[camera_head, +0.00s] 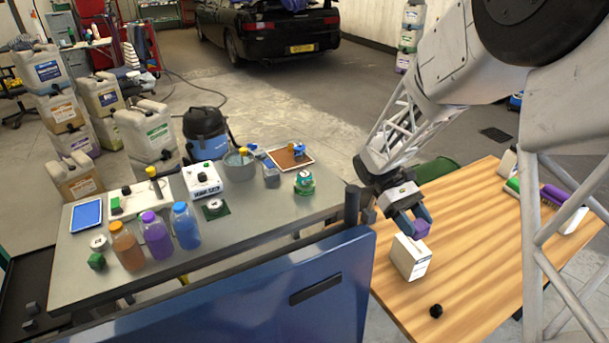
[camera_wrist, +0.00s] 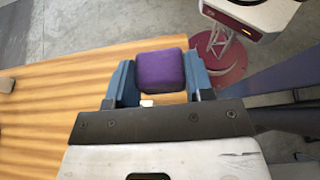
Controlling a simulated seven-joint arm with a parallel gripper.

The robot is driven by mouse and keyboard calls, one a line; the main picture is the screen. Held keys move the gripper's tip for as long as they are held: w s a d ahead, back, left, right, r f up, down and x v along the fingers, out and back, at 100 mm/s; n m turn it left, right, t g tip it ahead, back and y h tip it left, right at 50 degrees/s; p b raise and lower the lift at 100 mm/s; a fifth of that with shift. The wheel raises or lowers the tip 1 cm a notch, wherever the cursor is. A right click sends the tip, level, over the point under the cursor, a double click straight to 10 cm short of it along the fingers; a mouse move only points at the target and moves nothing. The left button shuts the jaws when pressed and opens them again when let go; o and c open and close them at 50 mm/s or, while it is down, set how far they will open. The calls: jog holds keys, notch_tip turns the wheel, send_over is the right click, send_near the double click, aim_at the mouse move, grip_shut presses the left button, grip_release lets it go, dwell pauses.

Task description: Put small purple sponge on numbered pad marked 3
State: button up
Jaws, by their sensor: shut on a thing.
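The small purple sponge (camera_head: 422,229) is held between the blue fingers of my gripper (camera_head: 413,224), above the wooden table on the right. In the wrist view the sponge (camera_wrist: 161,70) fills the gap between the two fingertips of my gripper (camera_wrist: 160,78). A white box (camera_head: 411,257) stands just below the sponge in the head view; I cannot tell whether they touch. I cannot make out a pad with a readable 3. A dark green square (camera_head: 216,211) with a round item on it lies on the grey bench, with no number legible.
The grey bench (camera_head: 262,222) holds several bottles, a white box (camera_head: 202,180), a bucket (camera_head: 240,165) and a framed brown tray (camera_head: 291,158). A blue panel (camera_head: 330,272) stands before it. A black knob (camera_head: 436,311) and brushes (camera_head: 555,196) lie on the wooden table (camera_head: 470,240).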

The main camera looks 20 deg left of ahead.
jog(key=w+a+r+n+t, duration=0.2)
jog(key=w+a+n+t, duration=0.3)
jog(key=a, duration=0.4)
jog(key=w+a+r+n+t, duration=0.35)
jog(key=a+n+t, duration=0.4)
jog(key=a, duration=0.25)
jog(key=w+a+r+n+t, duration=0.1)
jog(key=w+a+n+t, duration=0.35)
jog(key=a+t, duration=0.35)
notch_tip(320, 180, down, 10)
jog(key=a+n+g, duration=0.1)
jog(key=shift+a+f, duration=0.25)
jog(key=shift+a, duration=0.1)
send_over(302, 175)
jog(key=shift+w+a+f, duration=0.1)
jog(key=shift+f, duration=0.65)
jog(key=shift+f, duration=1.75)
